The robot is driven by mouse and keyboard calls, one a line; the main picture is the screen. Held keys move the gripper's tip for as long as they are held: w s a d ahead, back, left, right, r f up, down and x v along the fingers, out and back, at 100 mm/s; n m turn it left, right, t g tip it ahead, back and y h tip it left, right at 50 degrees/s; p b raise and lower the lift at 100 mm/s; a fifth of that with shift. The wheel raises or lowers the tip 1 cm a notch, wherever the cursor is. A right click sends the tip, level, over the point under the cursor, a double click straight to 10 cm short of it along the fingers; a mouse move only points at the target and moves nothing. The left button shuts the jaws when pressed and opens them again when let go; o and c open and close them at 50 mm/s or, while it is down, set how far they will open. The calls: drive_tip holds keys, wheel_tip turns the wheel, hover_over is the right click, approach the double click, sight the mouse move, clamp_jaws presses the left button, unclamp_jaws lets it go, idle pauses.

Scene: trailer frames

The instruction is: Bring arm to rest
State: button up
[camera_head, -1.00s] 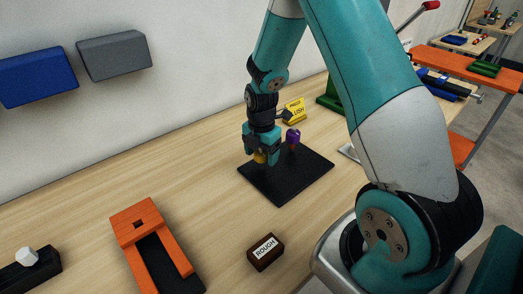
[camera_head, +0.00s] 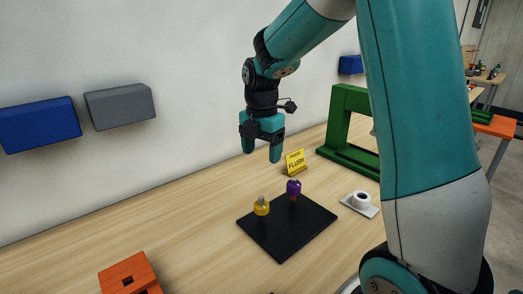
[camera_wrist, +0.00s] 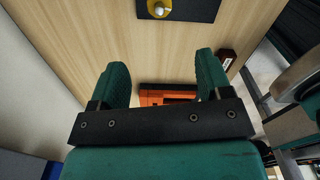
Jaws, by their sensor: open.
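My gripper (camera_head: 262,150) hangs above the table with its two teal fingers apart and nothing between them. In the wrist view my gripper (camera_wrist: 162,78) is also open and empty. Below it, a yellow knobbed piece (camera_head: 261,207) and a purple knobbed piece (camera_head: 294,188) stand upright on a black mat (camera_head: 285,235). The yellow piece (camera_wrist: 158,9) and part of the black mat (camera_wrist: 205,12) show at the top of the wrist view. My arm covers the right part of the head view.
A yellow "FLUSH" sign (camera_head: 295,162), a green frame (camera_head: 338,125) and a white holder (camera_head: 361,203) stand behind and right of the mat. An orange fixture (camera_head: 128,275) is at front left. Blue (camera_head: 40,125) and grey (camera_head: 120,106) blocks are on the wall. The wood left of the mat is clear.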

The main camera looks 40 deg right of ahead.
drive_tip(key=shift+r, duration=0.1)
idle(0.5)
drive_tip(key=s+a+r+m+y, duration=0.1)
drive_tip(key=s+a+m+y, duration=0.1)
drive_tip(key=s+a+m, duration=0.5)
drive_tip(key=s+a+r+m+y, duration=0.2)
drive_tip(key=s+a+m, duration=0.5)
drive_tip(key=s+a, duration=0.8)
drive_tip(key=shift+s+a+r, duration=0.15)
drive_tip(key=shift+a, duration=0.15)
idle(0.7)
